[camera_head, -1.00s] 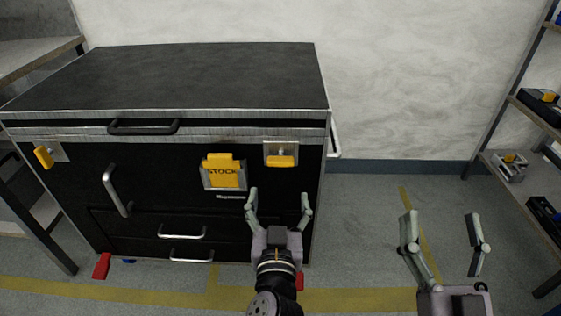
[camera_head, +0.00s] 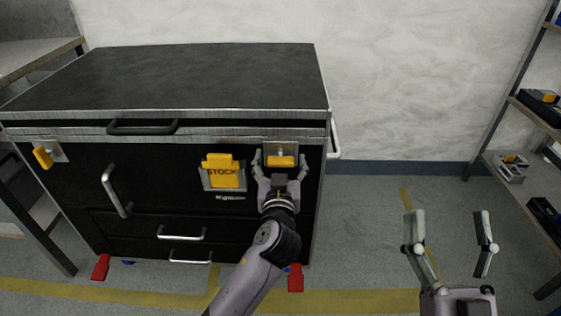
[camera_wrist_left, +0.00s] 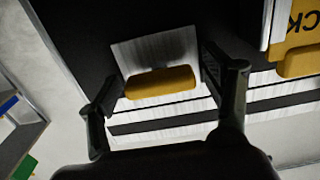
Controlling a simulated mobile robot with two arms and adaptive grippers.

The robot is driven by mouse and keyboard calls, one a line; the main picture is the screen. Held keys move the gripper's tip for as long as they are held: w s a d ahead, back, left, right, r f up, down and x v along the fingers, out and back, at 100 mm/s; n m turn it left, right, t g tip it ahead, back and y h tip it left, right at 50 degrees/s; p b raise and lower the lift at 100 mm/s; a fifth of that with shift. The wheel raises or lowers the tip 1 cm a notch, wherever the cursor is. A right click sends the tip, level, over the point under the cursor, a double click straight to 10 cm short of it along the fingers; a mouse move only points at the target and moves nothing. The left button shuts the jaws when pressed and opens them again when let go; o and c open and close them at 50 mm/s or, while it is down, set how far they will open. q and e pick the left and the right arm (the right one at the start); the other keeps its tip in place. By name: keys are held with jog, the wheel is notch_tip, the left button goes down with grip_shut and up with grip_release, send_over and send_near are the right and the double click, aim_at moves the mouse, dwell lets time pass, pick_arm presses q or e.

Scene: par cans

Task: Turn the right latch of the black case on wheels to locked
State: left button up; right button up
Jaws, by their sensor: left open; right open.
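The black case on wheels (camera_head: 180,80) stands against the wall with its front facing me. Its right latch is a yellow handle (camera_head: 281,161) on a silver plate (camera_head: 281,148) at the upper right of the front; the handle lies horizontal. The left latch (camera_head: 43,157) is yellow and tilted. My left gripper (camera_head: 280,160) is open, with its fingers on either side of the right latch. In the left wrist view the yellow handle (camera_wrist_left: 160,82) lies between the open fingers; contact cannot be told. My right gripper (camera_head: 449,225) is open and empty, right of the case.
A yellow STOCK tag (camera_head: 226,173) hangs in a holder left of the right latch. Metal handles (camera_head: 116,190) are on the front, and a side handle (camera_head: 335,139) juts out right. Shelves (camera_head: 520,170) stand at the far right. The floor between is clear.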

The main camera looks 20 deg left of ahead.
pick_arm(q)
jog(key=shift+c, duration=0.3)
jog(key=c, duration=1.1)
